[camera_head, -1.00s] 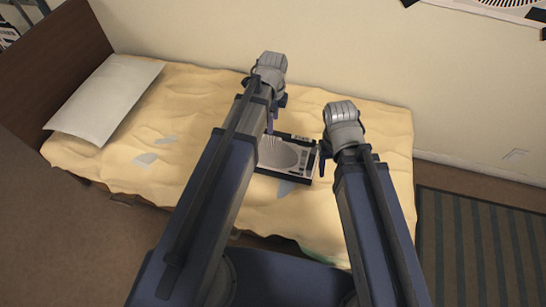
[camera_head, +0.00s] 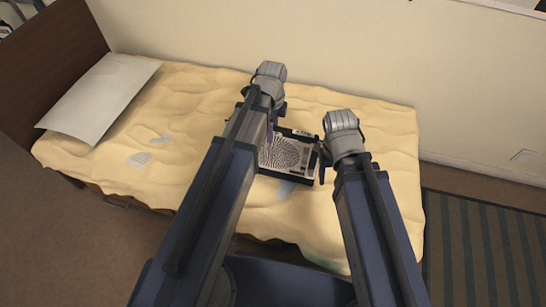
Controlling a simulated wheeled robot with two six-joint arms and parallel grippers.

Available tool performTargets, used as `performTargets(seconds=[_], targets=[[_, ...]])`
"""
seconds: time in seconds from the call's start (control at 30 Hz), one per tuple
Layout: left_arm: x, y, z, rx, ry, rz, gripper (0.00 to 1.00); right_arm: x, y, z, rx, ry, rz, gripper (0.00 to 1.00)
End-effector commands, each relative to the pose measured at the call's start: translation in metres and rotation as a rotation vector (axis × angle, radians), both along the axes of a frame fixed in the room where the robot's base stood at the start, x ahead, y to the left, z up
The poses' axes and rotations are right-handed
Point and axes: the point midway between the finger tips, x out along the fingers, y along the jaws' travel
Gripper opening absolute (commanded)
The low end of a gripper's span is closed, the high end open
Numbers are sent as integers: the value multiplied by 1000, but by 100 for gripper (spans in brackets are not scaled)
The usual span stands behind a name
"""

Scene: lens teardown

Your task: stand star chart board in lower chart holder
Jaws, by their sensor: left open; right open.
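The star chart board (camera_head: 288,156) lies flat on the bed, a pale panel with a dark radial pattern and a dark frame. My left gripper (camera_head: 271,127) is open at the board's left side, and its arm hides the board's left edge. My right gripper (camera_head: 323,165) is open close by the board's right edge. I cannot tell whether either one touches the board. I cannot make out the lower chart holder.
The bed (camera_head: 175,115) has a rumpled yellow cover and a pale pillow (camera_head: 100,98) at its left end. A dark headboard (camera_head: 58,60) stands at the left. The wall (camera_head: 330,50) is behind the bed. A striped rug (camera_head: 475,250) lies at the right.

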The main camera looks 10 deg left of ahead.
Motion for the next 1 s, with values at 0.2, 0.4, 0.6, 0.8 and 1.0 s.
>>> performTargets(seconds=[0.2, 0.4, 0.6, 0.8, 1.0], targets=[[0, 0, 1, 0, 0, 0, 57, 0, 0, 1, 0, 0, 0, 60], [0, 0, 1, 0, 0, 0, 35, 0, 0, 1, 0, 0, 0, 60], [0, 0, 1, 0, 0, 0, 12, 0, 0, 1, 0, 0, 0, 60], [0, 0, 1, 0, 0, 0, 0, 0, 0, 1, 0, 0, 0, 60], [0, 0, 1, 0, 0, 0, 0, 0, 0, 1, 0, 0, 0, 60]])
